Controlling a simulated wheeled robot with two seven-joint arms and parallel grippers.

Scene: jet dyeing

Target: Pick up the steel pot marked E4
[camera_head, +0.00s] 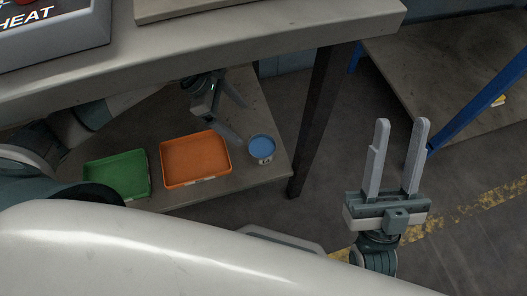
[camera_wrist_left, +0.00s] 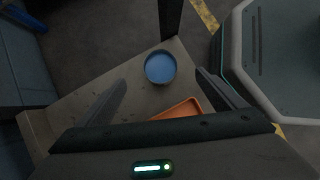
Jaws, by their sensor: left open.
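A small steel pot (camera_head: 262,149) with a blue top surface stands upright on the lower shelf, near its right end. A pale label is on its front, too small to read. My left gripper (camera_head: 243,124) is open and empty, reaching under the tabletop, just left of and behind the pot. In the left wrist view the pot (camera_wrist_left: 160,67) appears beyond and between the spread fingers (camera_wrist_left: 161,78), apart from both. My right gripper (camera_head: 401,122) is open and empty, fingers pointing up, over the floor to the right of the table.
An orange tray (camera_head: 196,184) lies left of the pot, with a green tray (camera_head: 118,176) further left. The tabletop (camera_head: 230,45) overhangs the shelf (camera_head: 262,178). A dark table leg (camera_head: 318,120) stands right of the pot. A blue-framed table (camera_head: 440,70) is at the upper right.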

